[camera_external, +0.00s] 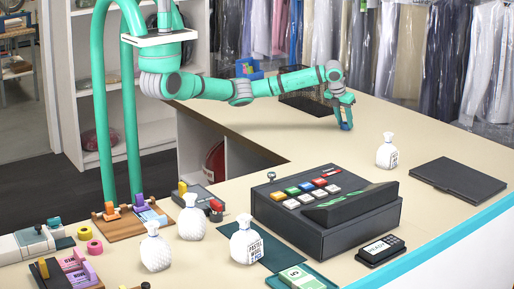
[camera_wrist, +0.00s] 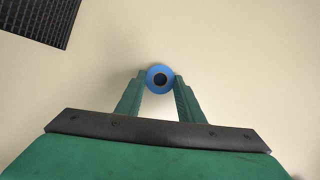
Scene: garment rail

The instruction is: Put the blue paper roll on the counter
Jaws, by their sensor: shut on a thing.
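The blue paper roll (camera_wrist: 160,78) is held end-up between my gripper's two green fingertips in the wrist view, with its dark round core facing the camera. In the external view my gripper (camera_external: 344,112) points down over the far part of the beige counter (camera_external: 262,125), and the roll's blue lower end (camera_external: 347,126) shows below the fingers. The roll looks upright, at or very near the counter top; I cannot tell whether it touches. My gripper (camera_wrist: 160,84) is shut on it.
A dark mesh tray (camera_external: 303,101) lies left of my gripper, also in the wrist view's top left corner (camera_wrist: 42,18). A white bottle (camera_external: 387,151), a black cash register (camera_external: 325,215) and a dark flat folder (camera_external: 457,180) stand nearer the front. Counter around the roll is clear.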

